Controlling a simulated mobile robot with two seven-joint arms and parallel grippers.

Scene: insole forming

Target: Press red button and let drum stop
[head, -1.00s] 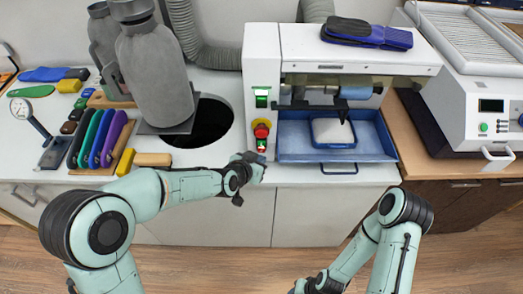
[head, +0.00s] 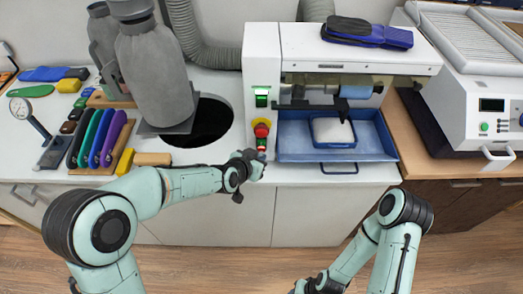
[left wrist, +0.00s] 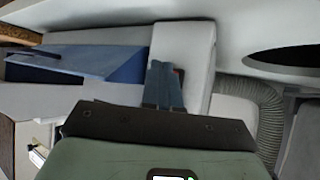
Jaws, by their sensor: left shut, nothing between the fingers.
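The machine (head: 257,60) is a white cabinet with a control column on its left side. A red mushroom button on a yellow base (head: 261,130) sits on that column, below a lit green switch (head: 262,97). A small red and green control (head: 262,144) shows just under it. The drum (head: 356,92) is a blue roller under the hood. My left gripper (head: 257,158) is shut and empty, low in front of the column, just below these controls. In the left wrist view the closed fingers (left wrist: 163,85) lie over the white column; I cannot tell whether they touch it.
A blue tray (head: 290,152) holding a white block (head: 333,131) lies under the drum. Blue insoles (head: 366,33) rest on the hood. My right gripper (head: 312,286) is at the bottom edge.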

